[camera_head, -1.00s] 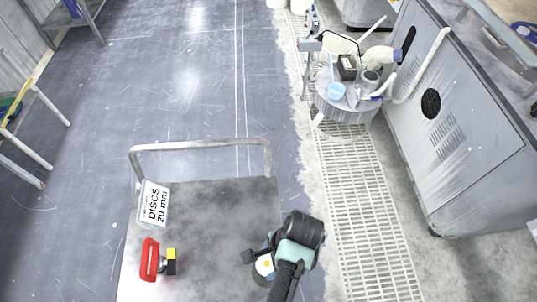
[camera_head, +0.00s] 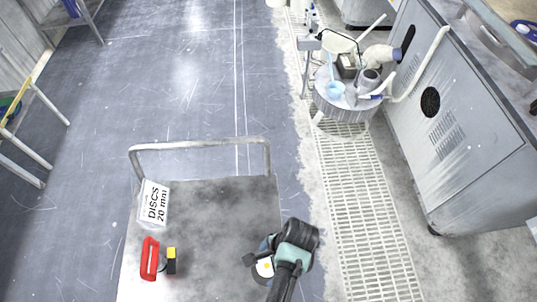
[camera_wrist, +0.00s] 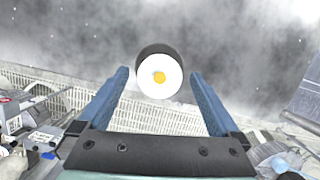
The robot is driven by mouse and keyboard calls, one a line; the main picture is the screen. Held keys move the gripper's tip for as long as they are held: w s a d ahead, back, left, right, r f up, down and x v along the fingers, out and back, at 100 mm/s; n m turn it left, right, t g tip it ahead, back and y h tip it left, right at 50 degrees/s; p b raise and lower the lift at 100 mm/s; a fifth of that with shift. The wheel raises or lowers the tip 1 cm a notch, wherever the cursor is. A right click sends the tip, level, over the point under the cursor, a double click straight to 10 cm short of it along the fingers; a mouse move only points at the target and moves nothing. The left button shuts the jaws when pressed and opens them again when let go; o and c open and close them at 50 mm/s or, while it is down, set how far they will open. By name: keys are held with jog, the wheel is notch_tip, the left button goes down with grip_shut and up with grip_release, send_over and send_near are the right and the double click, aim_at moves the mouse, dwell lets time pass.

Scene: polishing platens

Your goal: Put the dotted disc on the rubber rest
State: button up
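The dotted disc (camera_head: 265,267) has a white face with a yellow-orange dot and lies near the right edge of a grey cart top. In the wrist view the disc (camera_wrist: 171,80) shows a dark side wall behind its white face. My gripper (camera_head: 261,262) is over it, partly hiding it in the head view. In the wrist view my gripper (camera_wrist: 159,74) has its two blue fingers wide apart, with the disc between and just beyond the tips; no contact is visible. I cannot pick out the rubber rest in either view.
The cart top (camera_head: 215,225) has a rail (camera_head: 200,145) at its far end. On it are a "DISCS 20 mm" sign (camera_head: 154,203), a red object (camera_head: 149,259) and a yellow-and-black block (camera_head: 171,262). A cluttered round stand (camera_head: 345,108) and a grey cabinet (camera_head: 455,140) stand right.

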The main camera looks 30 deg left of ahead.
jog(key=v, duration=1.2)
jog(key=w+r+n+t, duration=0.3)
jog(key=w+r+t, duration=0.6)
jog(key=w+r, duration=0.7)
jog(key=w+d+r+n+t, duration=0.1)
jog(key=w+r+t, duration=0.2)
jog(key=r, duration=0.4)
jog(key=w+d+r+n+t, duration=0.1)
jog(key=w+r+t, duration=0.25)
jog(key=r, duration=0.35)
notch_tip(320, 180, up, 18)
jog(key=d+n+t, duration=0.1)
jog(key=d+t, duration=0.2)
jog(key=t, duration=0.2)
jog(key=s+d+r+n+t+h, duration=0.1)
jog(key=s+r+t, duration=0.3)
jog(key=s+r, duration=0.3)
jog(key=s+d+r+n+t+h, duration=0.1)
jog(key=s+r+t, duration=0.4)
jog(key=r, duration=0.7)
jog(key=shift+s+r+n+h+b, duration=0.35)
jog(key=shift+s+n, duration=0.35)
jog(key=shift+s, duration=0.3)
